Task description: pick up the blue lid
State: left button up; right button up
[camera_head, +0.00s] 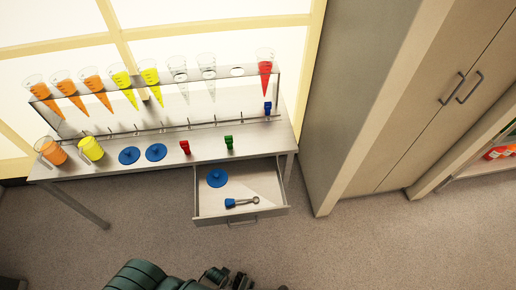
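Three round blue lids with small knobs are in view. One blue lid (129,155) and another blue lid (156,152) lie on the table top, left of its middle. A third blue lid (217,178) lies in the open drawer (269,211), at its back left. My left gripper (230,279) shows dark and small at the bottom edge, well short of the drawer and apart from every lid. It is partly cut off, and whether its fingers are open is unclear. My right gripper is not in view.
A blue-ended scoop (242,202) lies in the drawer. An orange cup (50,151), a yellow cup (91,149), a red clip (185,147) and a green clip (229,142) stand on the table (208,150). A rack (220,83) holds several cones. A cabinet (385,110) stands right.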

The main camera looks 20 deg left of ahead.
aim_at(217, 178)
jog(key=k+l+u, duration=0.1)
jog(key=u, duration=0.85)
